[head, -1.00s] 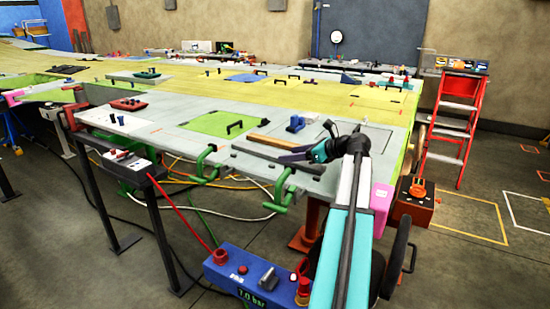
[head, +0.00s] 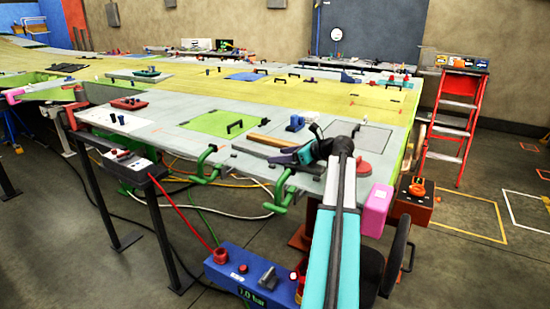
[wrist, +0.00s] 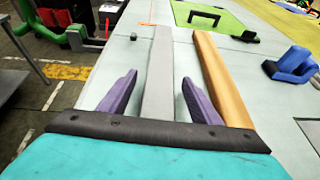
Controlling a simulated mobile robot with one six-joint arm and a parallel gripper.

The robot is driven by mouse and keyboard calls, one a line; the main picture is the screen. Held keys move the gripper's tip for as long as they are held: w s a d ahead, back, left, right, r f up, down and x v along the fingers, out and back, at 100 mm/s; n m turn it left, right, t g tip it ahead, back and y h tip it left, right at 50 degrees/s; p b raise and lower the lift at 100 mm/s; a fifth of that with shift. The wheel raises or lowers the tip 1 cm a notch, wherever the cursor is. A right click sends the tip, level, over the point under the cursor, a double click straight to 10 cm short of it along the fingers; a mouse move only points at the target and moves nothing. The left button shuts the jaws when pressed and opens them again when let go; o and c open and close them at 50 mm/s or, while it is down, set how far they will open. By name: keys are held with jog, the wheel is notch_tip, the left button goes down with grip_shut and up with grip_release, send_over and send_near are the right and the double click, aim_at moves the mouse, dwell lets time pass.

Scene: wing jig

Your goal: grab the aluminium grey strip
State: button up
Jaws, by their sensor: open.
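The aluminium grey strip (wrist: 158,75) lies lengthwise on the pale panel in the wrist view, running away from me. My gripper (wrist: 159,78) is open, with one purple finger on each side of the strip and visible gaps between. The strip's near end is hidden behind the dark gripper body. A tan wooden strip (wrist: 222,80) lies just right of the right finger. In the head view my gripper (head: 283,158) is low over the panel's front edge, beside the wooden strip (head: 271,140). The grey strip is hard to make out there.
A blue clamp-like block (wrist: 292,66) stands right of the wooden strip. A black handle (wrist: 204,16) sits on a green panel beyond. Green clamps (head: 279,190) grip the table's front edge. A red disc (head: 363,169) lies right of my gripper.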

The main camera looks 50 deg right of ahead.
jog(key=c, duration=1.3)
jog(key=shift+r, duration=0.1)
jog(key=shift+r+b, duration=0.65)
jog(key=shift+r, duration=4.25)
